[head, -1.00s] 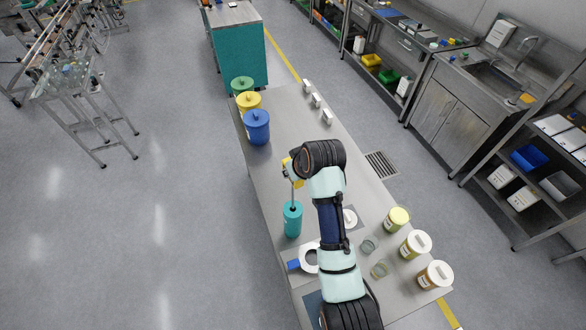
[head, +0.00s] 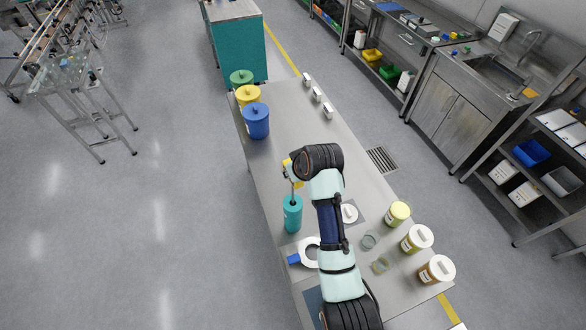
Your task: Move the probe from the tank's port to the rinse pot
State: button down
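A tall teal cylinder (head: 292,216) stands upright on the bench, left of my arm. A thin grey rod (head: 293,189), which looks like the probe, rises from its top towards my gripper (head: 291,174). Whether the rod's lower end is inside the cylinder or just over it I cannot tell. A small yellow part (head: 299,182) shows at the gripper, partly behind my arm. The fingers are too small and hidden to show whether they are shut. Blue (head: 256,122), yellow (head: 247,95) and green (head: 241,78) lidded vessels stand at the bench's far left; I cannot tell which is the tank.
Lidded jars (head: 417,239) line the bench's right edge, with clear beakers (head: 369,240) beside them. A white ring with a blue block (head: 294,259) lies near the teal cylinder. The bench middle beyond my gripper (head: 285,115) is clear.

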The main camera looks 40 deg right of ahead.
jog(key=b, duration=0.3)
send_over(293, 197)
notch_tip(293, 197, down, 6)
jog(key=shift+w+d, duration=0.15)
dwell(0.4)
jog(key=shift+f+b, duration=2.4)
jog(key=shift+f, duration=2.35)
jog(key=c, duration=0.8)
grip_release()
jog(key=shift+o, duration=0.2)
jog(key=shift+r, duration=0.1)
jog(key=v, duration=1.2)
